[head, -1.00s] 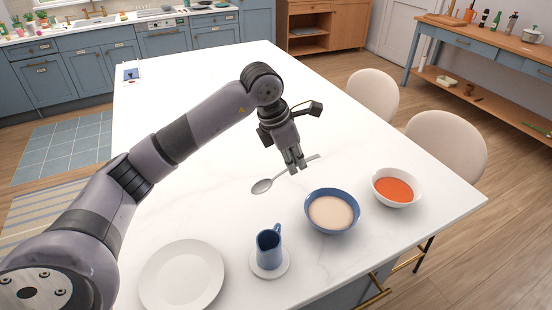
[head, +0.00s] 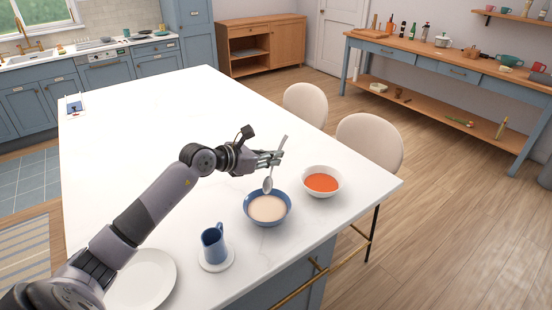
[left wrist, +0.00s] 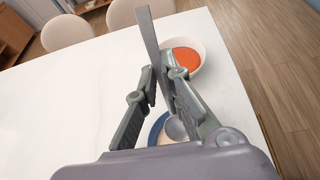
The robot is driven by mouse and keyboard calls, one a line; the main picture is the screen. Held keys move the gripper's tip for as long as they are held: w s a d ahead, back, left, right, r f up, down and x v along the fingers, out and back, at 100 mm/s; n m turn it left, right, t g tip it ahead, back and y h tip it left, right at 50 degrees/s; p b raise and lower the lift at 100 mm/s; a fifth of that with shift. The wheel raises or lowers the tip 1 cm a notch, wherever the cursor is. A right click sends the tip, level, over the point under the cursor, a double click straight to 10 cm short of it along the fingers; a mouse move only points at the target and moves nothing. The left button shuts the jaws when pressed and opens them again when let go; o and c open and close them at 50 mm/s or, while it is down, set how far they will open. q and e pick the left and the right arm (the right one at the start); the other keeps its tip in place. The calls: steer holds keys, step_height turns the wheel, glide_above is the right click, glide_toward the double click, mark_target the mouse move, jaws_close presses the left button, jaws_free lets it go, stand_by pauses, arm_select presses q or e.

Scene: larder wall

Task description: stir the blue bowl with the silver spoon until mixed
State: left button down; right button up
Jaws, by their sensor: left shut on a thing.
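The blue bowl (head: 249,215) stands on the white table near its right front edge in the head view and holds a pale beige filling. My left gripper (head: 277,158) is shut on the handle of the silver spoon (head: 267,186), above and behind the bowl. The spoon hangs steeply, handle end up and its oval end down at the bowl's far rim. I cannot tell whether the spoon touches the filling. In the left wrist view the spoon handle (left wrist: 147,38) passes up between the fingers, and the blue bowl (left wrist: 157,128) is mostly hidden by the gripper. My right gripper is not in view.
A white bowl (head: 323,196) of orange-red food stands close to the right of the blue bowl. A blue jug (head: 213,247) on a white saucer and a white plate (head: 148,275) stand to the left. Two chairs (head: 369,142) line the far right edge. The table's middle is clear.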

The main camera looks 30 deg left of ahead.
mark_target(268, 186)
arm_select(q)
steer(key=shift+w+f+b, duration=0.3)
steer(key=shift+f+b, duration=0.05)
steer(key=shift+f, duration=0.25)
steer(key=f, duration=0.1)
steer(key=w+f+b, duration=0.1)
steer(key=d+f+b, duration=0.1)
steer(key=shift+w+f, duration=0.25)
steer(key=shift+f, duration=0.05)
steer(key=shift+s+a+f+b, duration=0.15)
steer(key=shift+s+f+b, duration=0.25)
steer(key=shift+f+b, duration=0.45)
steer(key=shift+s+a+f+b, duration=0.15)
steer(key=shift+s+f+b, duration=0.2)
steer(key=shift+f+b, duration=0.45)
steer(key=shift+s+a+f+b, duration=0.15)
steer(key=shift+s+f+b, duration=0.25)
steer(key=shift+f+b, duration=0.45)
steer(key=shift+f, duration=0.15)
